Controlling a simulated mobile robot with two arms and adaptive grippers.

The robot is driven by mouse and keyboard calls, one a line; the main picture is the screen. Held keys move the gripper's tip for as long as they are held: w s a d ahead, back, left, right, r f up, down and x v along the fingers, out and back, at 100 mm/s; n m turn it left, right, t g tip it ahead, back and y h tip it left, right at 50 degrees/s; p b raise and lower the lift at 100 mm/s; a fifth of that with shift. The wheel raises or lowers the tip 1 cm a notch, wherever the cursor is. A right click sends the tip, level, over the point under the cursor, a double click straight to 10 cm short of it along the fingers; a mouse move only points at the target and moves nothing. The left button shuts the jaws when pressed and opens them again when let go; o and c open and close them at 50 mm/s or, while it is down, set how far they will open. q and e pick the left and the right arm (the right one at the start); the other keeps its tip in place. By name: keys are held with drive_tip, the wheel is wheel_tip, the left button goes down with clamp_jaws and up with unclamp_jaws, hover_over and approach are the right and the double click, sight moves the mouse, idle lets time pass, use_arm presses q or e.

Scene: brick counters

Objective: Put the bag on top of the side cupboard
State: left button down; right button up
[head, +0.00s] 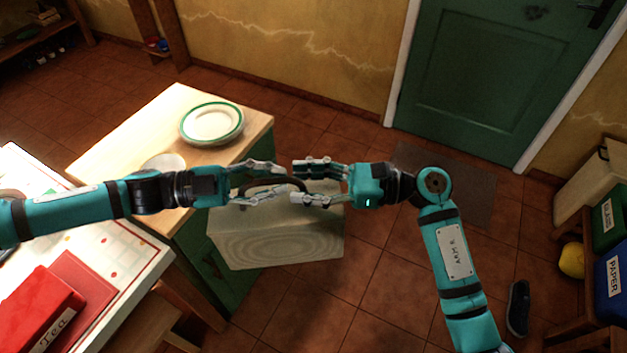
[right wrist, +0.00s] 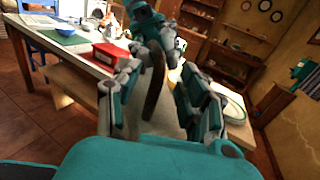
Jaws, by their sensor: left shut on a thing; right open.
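The pale grey bag (head: 278,241) hangs in the head view beside the green cupboard with a pale wooden top (head: 120,136). Its dark curved handle (head: 276,183) is at the middle. My left gripper (head: 280,181) is shut on this handle. My right gripper (head: 298,182) is open, facing my left gripper at the handle's right end. In the right wrist view the handle (right wrist: 153,88) shows between the right gripper's open fingers (right wrist: 150,108); I cannot tell whether they touch it. The bag's upper part is partly hidden by the grippers.
Plates (head: 211,123) stand on the far right part of the wooden top, and a white round dish (head: 164,163) lies nearer. A table (head: 122,262) with a red tea box (head: 37,308) is at left. Tiled floor is open at centre; a shoe (head: 518,308) lies right.

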use_arm(q)
drive_tip(key=shift+r, duration=0.1)
use_arm(e)
clamp_jaws()
drive_tip(key=shift+w+d, duration=0.1)
use_arm(q)
drive_tip(key=c, duration=1.3)
unclamp_jaws()
drive_tip(key=shift+o, duration=0.2)
